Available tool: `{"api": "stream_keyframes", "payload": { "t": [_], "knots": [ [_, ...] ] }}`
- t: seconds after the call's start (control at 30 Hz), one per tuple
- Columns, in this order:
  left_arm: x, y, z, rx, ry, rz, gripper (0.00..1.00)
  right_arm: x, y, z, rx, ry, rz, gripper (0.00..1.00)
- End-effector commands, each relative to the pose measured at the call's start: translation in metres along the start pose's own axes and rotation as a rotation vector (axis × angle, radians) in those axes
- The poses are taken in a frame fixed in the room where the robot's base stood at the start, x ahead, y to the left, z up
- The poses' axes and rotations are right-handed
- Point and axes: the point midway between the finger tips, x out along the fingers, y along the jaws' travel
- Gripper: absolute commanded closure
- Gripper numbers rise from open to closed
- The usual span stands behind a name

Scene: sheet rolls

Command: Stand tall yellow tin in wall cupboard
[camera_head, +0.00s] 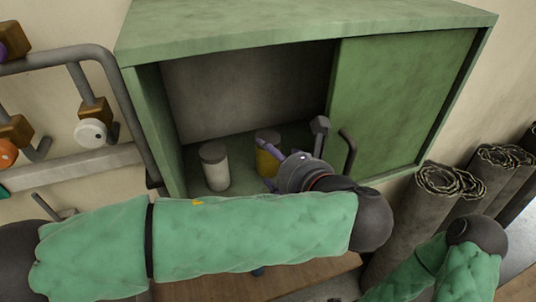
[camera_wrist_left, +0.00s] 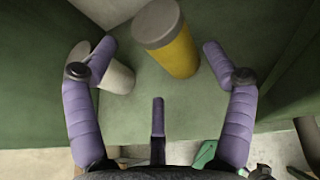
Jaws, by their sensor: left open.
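The tall yellow tin (camera_head: 265,167) with a grey lid stands upright on the floor of the green wall cupboard (camera_head: 300,33), inside its open left part. It also shows in the left wrist view (camera_wrist_left: 180,52), past the fingertips and a little right of the middle. My left gripper (camera_head: 284,160) reaches into the cupboard opening and partly covers the tin in the head view. Its purple fingers are spread wide in the left wrist view (camera_wrist_left: 160,50), with nothing held between them. My right gripper is out of view; only part of that arm shows at the lower right.
A white tin (camera_head: 215,170) with a grey lid stands left of the yellow tin. The green sliding door (camera_head: 405,100) covers the cupboard's right part, with a dark handle (camera_head: 348,150). Sheet rolls (camera_head: 425,210) stand at right. A pipe rack (camera_head: 75,55) is at left.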

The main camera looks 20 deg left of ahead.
Motion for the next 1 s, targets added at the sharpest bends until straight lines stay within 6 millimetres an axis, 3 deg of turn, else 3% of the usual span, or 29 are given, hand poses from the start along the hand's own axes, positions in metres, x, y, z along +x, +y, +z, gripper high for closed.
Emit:
{"api": "stream_keyframes", "payload": {
  "t": [0.2,0.37,1.0],
  "knots": [
    [-0.039,-0.001,-0.001,0.001,0.0,-0.003,0.16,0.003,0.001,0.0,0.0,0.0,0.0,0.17],
    [-0.054,-0.001,0.0,0.001,0.0,-0.001,0.16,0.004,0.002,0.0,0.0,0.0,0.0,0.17],
    [-0.058,0.0,0.0,0.001,0.001,0.001,0.16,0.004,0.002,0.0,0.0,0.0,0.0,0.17]
  ]
}}
